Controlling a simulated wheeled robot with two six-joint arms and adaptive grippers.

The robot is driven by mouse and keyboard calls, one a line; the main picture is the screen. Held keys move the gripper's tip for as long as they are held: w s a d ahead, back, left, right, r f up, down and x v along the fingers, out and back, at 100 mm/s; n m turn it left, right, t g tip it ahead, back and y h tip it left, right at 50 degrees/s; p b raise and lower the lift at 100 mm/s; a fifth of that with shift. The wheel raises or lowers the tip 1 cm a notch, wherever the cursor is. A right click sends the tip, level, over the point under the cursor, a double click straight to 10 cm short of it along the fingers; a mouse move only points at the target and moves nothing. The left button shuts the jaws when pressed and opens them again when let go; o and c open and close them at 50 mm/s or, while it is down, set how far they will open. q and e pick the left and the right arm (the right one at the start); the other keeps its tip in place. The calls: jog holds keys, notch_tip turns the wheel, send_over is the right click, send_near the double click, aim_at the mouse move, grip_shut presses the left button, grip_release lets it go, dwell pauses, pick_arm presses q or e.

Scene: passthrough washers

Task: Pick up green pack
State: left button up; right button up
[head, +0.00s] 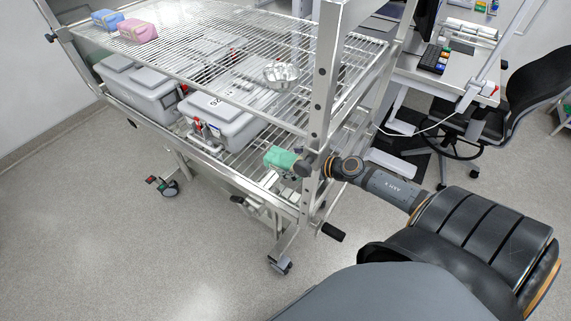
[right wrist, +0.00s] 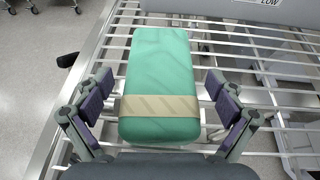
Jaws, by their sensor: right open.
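The green pack (right wrist: 160,75) is a rounded green bundle with a beige band across it. In the right wrist view it lies on the wire shelf between the two fingers of my right gripper (right wrist: 164,108). The gripper is open, with a gap on each side of the pack. In the head view the green pack (head: 281,158) sits on the lower wire shelf near the rack's front right post, and my right gripper (head: 297,163) is at its right end, partly hidden. My left gripper is not in view.
The metal rack's upright post (head: 323,90) stands close to my right arm. Grey lidded bins (head: 222,122) share the lower shelf. Open floor lies in front.

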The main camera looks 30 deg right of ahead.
jog(key=shift+x, duration=0.9)
jog(key=shift+s, duration=0.15)
jog(key=c, duration=1.4)
jog(key=shift+r, duration=0.1)
jog(key=shift+c, duration=0.2)
